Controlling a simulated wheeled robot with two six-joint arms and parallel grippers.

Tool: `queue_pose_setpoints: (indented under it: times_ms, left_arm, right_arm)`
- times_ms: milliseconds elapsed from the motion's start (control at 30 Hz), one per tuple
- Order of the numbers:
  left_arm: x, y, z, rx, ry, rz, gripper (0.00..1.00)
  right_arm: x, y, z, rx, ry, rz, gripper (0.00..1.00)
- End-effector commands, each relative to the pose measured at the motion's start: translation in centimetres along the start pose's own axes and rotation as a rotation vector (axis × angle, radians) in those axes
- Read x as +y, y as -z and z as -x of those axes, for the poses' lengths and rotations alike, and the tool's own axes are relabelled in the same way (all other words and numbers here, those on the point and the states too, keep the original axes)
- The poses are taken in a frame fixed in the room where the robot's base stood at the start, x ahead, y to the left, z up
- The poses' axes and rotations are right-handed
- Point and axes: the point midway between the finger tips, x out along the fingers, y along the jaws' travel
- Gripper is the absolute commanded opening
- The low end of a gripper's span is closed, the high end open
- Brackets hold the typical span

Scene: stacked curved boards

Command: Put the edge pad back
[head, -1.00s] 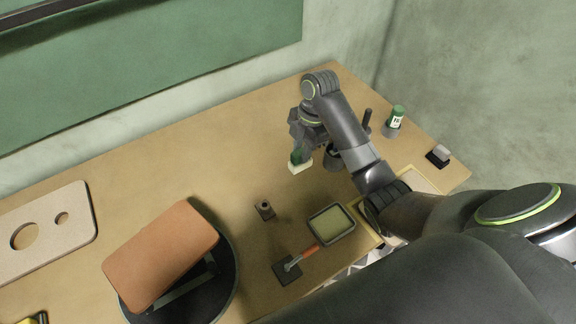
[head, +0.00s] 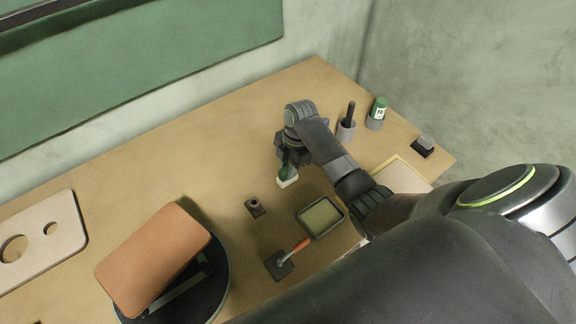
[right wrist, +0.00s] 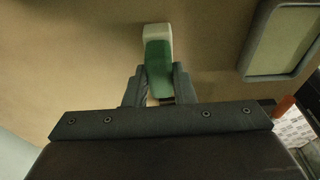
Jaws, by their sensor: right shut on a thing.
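The edge pad, with a green grip and a pale cream end, shows in the head view (head: 287,179) and in the right wrist view (right wrist: 158,48). My right gripper (head: 285,165) is shut on its green grip, and the pale end points away from the fingers. The pad is up and right of a small dark block with a round socket (head: 255,205), apart from it. I cannot tell exactly how high the pad is above the table. My left gripper is not in view.
A dark-rimmed tray with a yellow-green inside (head: 342,211) lies right of the block. A red-handled tool (head: 297,248) rests nearby. A brown curved board (head: 150,258) sits on a round black stand.

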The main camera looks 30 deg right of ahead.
Motion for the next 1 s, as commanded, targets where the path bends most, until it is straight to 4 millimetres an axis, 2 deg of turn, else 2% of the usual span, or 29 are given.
queue_pose_setpoints:
  times_ms: [167, 200, 367, 633, 767, 867, 1000]
  left_arm:
    - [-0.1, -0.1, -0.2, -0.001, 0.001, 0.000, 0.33]
    - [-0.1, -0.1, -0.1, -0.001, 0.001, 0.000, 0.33]
    - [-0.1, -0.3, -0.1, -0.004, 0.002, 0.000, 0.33]
    - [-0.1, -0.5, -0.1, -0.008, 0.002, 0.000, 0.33]
    - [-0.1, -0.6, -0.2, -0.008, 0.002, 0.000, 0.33]
    - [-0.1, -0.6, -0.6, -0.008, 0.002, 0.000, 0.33]
    - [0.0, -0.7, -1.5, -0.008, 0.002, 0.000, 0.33]
  right_arm:
    - [0.0, -0.1, -0.3, 0.000, 0.000, 0.000, 0.00]
    - [0.0, -0.1, -0.3, 0.000, 0.000, 0.000, 0.26]
    - [0.0, -0.1, -0.3, 0.000, 0.000, 0.000, 0.45]
    - [0.0, 0.0, -0.1, 0.000, 0.000, 0.000, 0.45]
    - [0.1, 0.0, 0.6, -0.001, -0.002, 0.000, 0.45]
    - [0.1, -0.1, 1.9, -0.002, -0.005, 0.001, 0.45]
    - [0.1, -0.2, 5.1, -0.005, -0.008, 0.002, 0.45]
